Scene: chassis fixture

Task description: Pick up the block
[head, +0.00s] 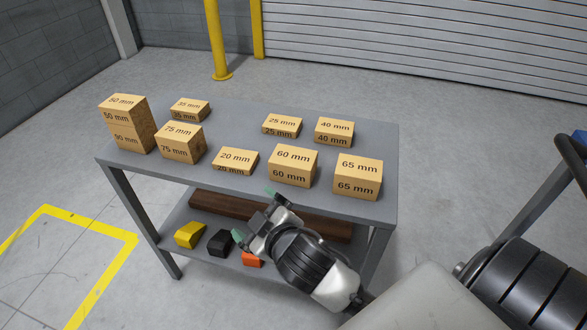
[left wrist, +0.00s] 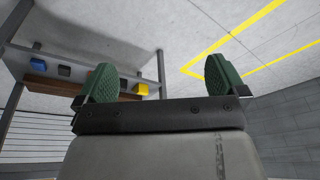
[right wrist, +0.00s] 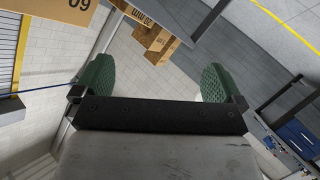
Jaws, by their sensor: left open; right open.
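Several wooden blocks with printed sizes sit on a grey table (head: 245,115). The back row has the 35 mm (head: 190,109), 25 mm (head: 282,125) and 40 mm (head: 334,131) blocks. Nearer are the 75 mm (head: 180,143), 20 mm (head: 235,161), 60 mm (head: 293,165) and 65 mm (head: 358,175) blocks. At the left end, a 50 mm block (head: 122,106) rests on a 90 mm block (head: 132,138). My right gripper (head: 255,215) is open and empty, in front of the table's near edge. My left gripper (left wrist: 160,80) is open and empty, away from the blocks.
The lower shelf holds a dark brown plank (head: 215,205), a yellow piece (head: 190,235), a black piece (head: 220,243) and an orange piece (head: 252,259). A yellow post (head: 217,45) stands behind the table. The floor at left is clear, with yellow lines (head: 110,232).

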